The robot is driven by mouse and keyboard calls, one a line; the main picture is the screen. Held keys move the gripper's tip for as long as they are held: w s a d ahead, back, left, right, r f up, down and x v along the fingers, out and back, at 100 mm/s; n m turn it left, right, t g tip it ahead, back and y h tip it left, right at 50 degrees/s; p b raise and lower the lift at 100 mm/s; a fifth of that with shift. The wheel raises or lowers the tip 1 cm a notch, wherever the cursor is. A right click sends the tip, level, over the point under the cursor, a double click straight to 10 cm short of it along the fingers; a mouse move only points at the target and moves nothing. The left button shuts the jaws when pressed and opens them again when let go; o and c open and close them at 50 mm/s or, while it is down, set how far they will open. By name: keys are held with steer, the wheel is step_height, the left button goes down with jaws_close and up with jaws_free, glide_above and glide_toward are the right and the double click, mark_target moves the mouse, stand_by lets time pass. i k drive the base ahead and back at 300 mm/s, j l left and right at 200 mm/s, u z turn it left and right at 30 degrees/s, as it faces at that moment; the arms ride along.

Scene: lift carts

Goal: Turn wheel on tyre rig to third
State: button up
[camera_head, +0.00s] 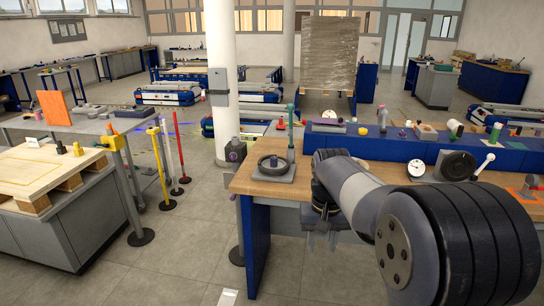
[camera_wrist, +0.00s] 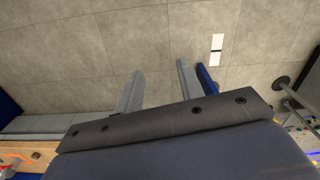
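What looks like the tyre rig is a grey base plate (camera_head: 289,174) with a black wheel (camera_head: 272,172) lying flat on it and a green post (camera_head: 291,133) standing behind. It sits at the left end of the wooden bench top. Any position marks on it are too small to read. My gripper (camera_head: 322,242) hangs at the front edge of the bench, to the right of the rig and lower, partly hidden by my arm. In the wrist view the two grey fingers (camera_wrist: 158,85) are apart with bare floor between them. The rig is not in the wrist view.
The wooden bench (camera_head: 240,182) carries a raised blue shelf (camera_head: 390,147) with small items. Round dials (camera_head: 416,168) stand to the right. A white pillar (camera_head: 221,70) and slim posts (camera_head: 164,170) stand left. The tiled floor (camera_head: 170,250) in front is open.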

mark_target(271, 164)
steer(key=i+u, duration=0.1)
steer(key=i, duration=2.1)
